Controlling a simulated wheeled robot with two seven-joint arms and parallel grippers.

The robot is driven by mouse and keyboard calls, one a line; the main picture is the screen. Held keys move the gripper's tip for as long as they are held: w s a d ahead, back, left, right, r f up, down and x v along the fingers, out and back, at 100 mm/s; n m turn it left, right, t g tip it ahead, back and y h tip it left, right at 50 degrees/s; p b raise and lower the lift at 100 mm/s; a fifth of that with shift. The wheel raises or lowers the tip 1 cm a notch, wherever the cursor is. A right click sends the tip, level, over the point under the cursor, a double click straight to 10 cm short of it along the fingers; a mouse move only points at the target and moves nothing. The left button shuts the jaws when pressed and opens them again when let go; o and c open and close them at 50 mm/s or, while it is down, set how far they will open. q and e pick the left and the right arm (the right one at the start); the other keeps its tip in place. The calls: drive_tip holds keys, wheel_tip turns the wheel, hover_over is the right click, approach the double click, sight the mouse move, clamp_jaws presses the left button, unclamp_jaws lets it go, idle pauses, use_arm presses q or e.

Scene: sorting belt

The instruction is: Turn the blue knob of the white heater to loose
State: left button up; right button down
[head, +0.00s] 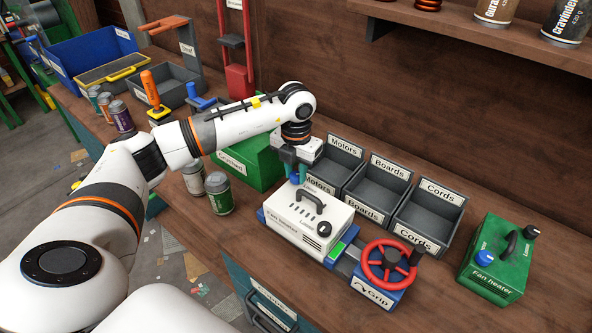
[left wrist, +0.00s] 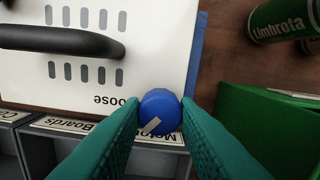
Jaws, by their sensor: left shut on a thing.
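The white heater (head: 290,226) stands upright in the blue vise on the bench, with a black handle and a black knob (head: 324,229) on top. My left gripper (head: 297,178) reaches down to its far corner. In the left wrist view, the green fingers (left wrist: 160,115) are shut on the blue knob (left wrist: 160,104), one on each side. The knob's pale pointer mark points to the lower left of that picture. An upside-down label, partly hidden, reads "oose" (left wrist: 116,100), just left of the knob. My right gripper is not in view.
The vise's red wheel (head: 366,262) is right of the heater. Grey bins (head: 367,211) for motors, boards and cords stand behind. A green fan heater (head: 511,280) is far right. Cans (head: 222,203) and a green crushed-can bin (head: 243,145) are at the left.

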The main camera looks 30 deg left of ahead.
sight(296, 175)
use_arm(q)
drive_tip(key=shift+r, duration=0.1)
drive_tip(key=o, duration=1)
wheel_tip(296, 175, up, 12)
drive_tip(key=shift+f+b, duration=0.1)
drive_tip(key=shift+b, duration=0.9)
